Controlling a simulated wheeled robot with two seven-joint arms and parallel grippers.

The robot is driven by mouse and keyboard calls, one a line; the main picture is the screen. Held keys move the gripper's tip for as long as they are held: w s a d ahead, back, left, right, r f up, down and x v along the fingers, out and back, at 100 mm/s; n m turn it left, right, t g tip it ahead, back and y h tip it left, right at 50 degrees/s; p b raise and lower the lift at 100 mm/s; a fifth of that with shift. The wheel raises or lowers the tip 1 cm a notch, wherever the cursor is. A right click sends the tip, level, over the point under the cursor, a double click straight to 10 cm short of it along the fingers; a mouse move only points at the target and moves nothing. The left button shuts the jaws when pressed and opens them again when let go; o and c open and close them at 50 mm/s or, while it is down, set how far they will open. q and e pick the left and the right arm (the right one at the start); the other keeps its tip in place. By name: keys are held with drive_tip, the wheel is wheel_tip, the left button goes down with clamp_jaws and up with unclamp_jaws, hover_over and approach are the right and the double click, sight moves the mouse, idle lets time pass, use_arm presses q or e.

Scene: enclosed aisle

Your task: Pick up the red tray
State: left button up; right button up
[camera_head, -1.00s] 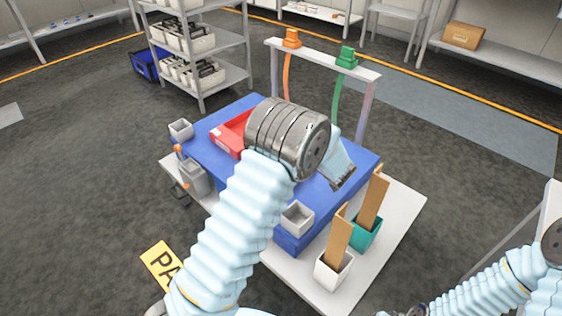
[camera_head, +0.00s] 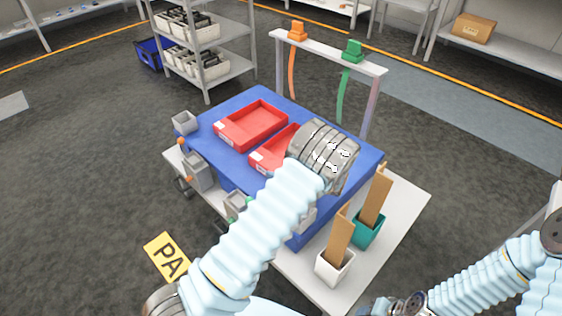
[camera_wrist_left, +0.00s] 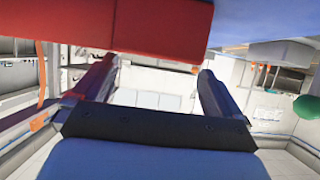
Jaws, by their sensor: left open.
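Two red trays lie on the blue-topped table (camera_head: 225,105) in the head view. The rear red tray (camera_head: 251,124) is in full view. The nearer red tray (camera_head: 272,153) is partly covered by my left wrist. My left gripper is mostly hidden behind that wrist in the head view. In the left wrist view, my left gripper (camera_wrist_left: 155,85) has its two fingers apart with nothing held between them. A red tray (camera_wrist_left: 130,28) fills the top of that view, close to the fingertips. My right arm is at the lower right; its fingers are outside the picture.
Small grey bins (camera_head: 185,123) line the table's left side. A white bin (camera_head: 334,267) and a teal bin (camera_head: 367,231) with brown boards stand at the front right. A white frame (camera_head: 330,50) with orange and green parts rises behind the trays.

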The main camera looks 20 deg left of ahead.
sight(274, 164)
use_arm(q)
drive_tip(key=b+x, duration=0.2)
drive_tip(key=x, duration=0.2)
drive_tip(key=shift+w+f, duration=0.15)
drive_tip(key=shift+w, duration=0.1)
drive_tip(key=shift+a, duration=0.15)
drive_tip(key=c, duration=1.1)
